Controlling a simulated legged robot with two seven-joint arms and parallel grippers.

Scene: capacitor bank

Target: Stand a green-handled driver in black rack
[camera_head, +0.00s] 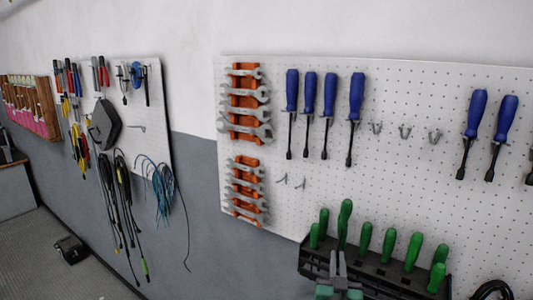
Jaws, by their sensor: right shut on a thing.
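The black rack (375,274) is fixed along the lower edge of the white pegboard, at the lower right of the head view. Several green-handled drivers stand in it, such as one at the right (413,252). One green-handled driver (345,220) is upright and rises higher than the others, towards the rack's left end. My right gripper (338,260) comes up from below in front of the rack and is shut on this driver. The driver's lower part is hidden behind the gripper, so I cannot tell whether its tip is in a slot. My left gripper is not in view.
Blue-handled drivers (330,95) and wrenches on orange holders (246,105) hang on the pegboard (395,200) above the rack. Empty hooks (404,132) sit between the blue drivers. A dark looped thing (492,289) is at the bottom right. Cables (120,200) hang at the left.

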